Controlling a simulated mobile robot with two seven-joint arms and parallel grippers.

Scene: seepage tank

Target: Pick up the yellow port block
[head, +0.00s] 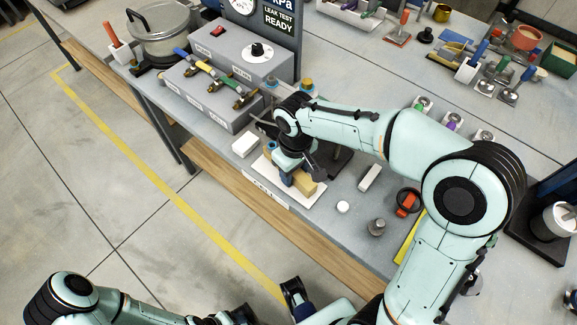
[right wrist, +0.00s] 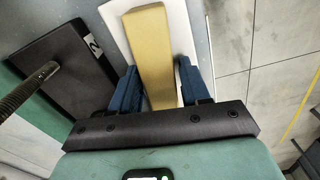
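The yellow port block (head: 304,184) lies on a white board (head: 270,178) near the front edge of the bench. In the right wrist view the block (right wrist: 150,45) is a long, matte yellow bar. My right gripper (head: 290,176) is down at the block, with its blue fingers on either side of it. In the right wrist view the gripper (right wrist: 158,80) looks open, with a narrow gap beside the block at the right finger. Part of my left gripper (head: 299,300) shows at the bottom edge of the head view; its finger opening is unclear.
A grey valve box (head: 210,93) and a white block (head: 245,145) stand left of the board. A dark plate with a threaded rod (right wrist: 75,65) is close beside the gripper. A white bar (head: 370,177), a white disc (head: 343,207) and a metal knob (head: 376,227) lie to the right.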

